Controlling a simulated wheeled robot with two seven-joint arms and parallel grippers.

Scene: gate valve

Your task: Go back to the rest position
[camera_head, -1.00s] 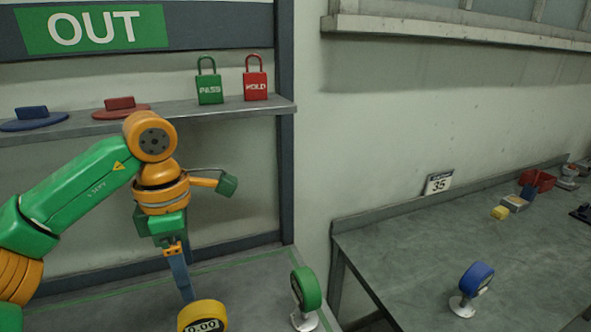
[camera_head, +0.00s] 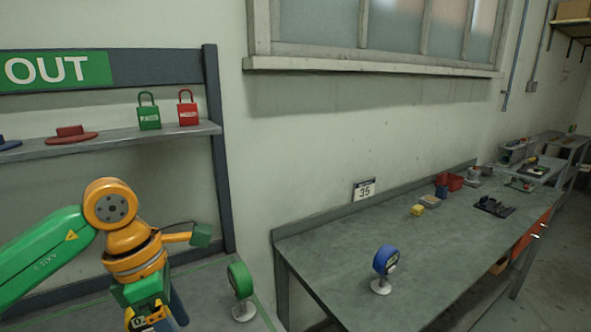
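My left arm comes in from the left, green with orange joints. Its gripper (camera_head: 160,318) is low in the picture, over the bench under the OUT sign. The fingers point down and are partly cut off by the bottom edge, so their opening and anything between them are unclear. A green gauge (camera_head: 240,279) on a white stand is just right of the gripper, apart from it. My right gripper is not in view.
A shelf (camera_head: 150,140) holds a green padlock (camera_head: 149,117), a red padlock (camera_head: 188,112) and a red disc (camera_head: 71,135).

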